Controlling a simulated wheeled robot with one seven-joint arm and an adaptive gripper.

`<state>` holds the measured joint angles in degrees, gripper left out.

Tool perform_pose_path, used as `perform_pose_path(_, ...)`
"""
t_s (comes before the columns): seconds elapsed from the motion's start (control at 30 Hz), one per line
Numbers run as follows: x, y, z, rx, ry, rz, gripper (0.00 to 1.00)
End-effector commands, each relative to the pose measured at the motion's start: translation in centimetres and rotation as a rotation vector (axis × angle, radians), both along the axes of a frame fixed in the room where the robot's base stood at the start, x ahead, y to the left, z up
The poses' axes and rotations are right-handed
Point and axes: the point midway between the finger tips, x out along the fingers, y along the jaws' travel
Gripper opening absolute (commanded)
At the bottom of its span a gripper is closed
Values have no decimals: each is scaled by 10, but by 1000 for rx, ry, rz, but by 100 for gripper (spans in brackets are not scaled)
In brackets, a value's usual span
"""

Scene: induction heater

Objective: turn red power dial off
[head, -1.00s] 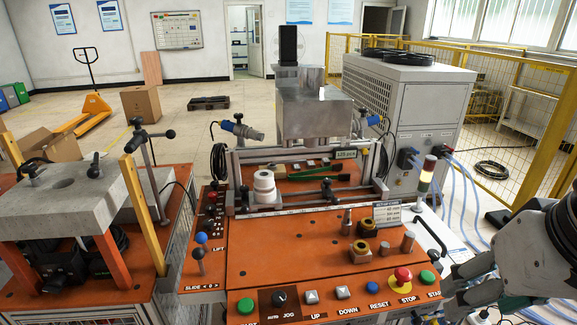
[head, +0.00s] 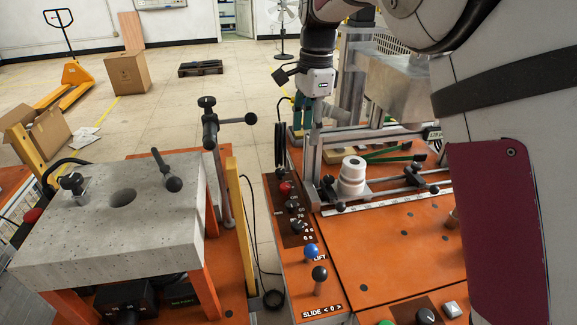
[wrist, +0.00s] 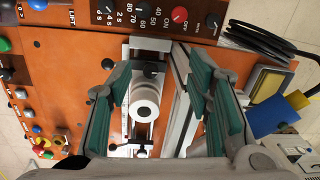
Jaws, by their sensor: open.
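The red power dial (head: 285,188) sits on the dark control strip left of the press frame in the head view. In the wrist view the red dial (wrist: 180,14) shows at the top edge, with ON and OFF printed beside it; its exact setting is too small to tell. My gripper (head: 301,122) hangs above and beyond the dial in the head view, partly hidden by the frame. In the wrist view my gripper (wrist: 155,62) has its two teal fingers spread apart and empty. The dial is past the fingertips, apart from them.
A white stacked cylinder (head: 352,178) stands on the rail right of the dial. Black dials (head: 294,206) and the blue LIFT lever knob (head: 310,252) share the strip. Coiled black cable (wrist: 262,38) lies near the dial. A concrete-topped stand (head: 110,220) is at left.

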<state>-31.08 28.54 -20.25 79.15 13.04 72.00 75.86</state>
Motion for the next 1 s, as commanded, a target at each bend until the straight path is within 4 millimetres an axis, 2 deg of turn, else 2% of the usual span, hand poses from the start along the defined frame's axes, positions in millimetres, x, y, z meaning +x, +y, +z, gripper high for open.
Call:
perform_pose_path(0.03, 9, 15, -13, -15, 11, -28, 46)
perform_pose_path(0.1, 17, 30, -25, -30, 19, -68, 46)
perform_pose_path(0.3, 27, 53, -45, -54, 29, -132, 46)
perform_pose_path(0.47, 28, 56, -58, -57, 32, -141, 46)
perform_pose_path(0.57, 28, 56, -72, -57, 33, -141, 46)
perform_pose_path(1.0, 28, 55, -156, -57, 33, -141, 46)
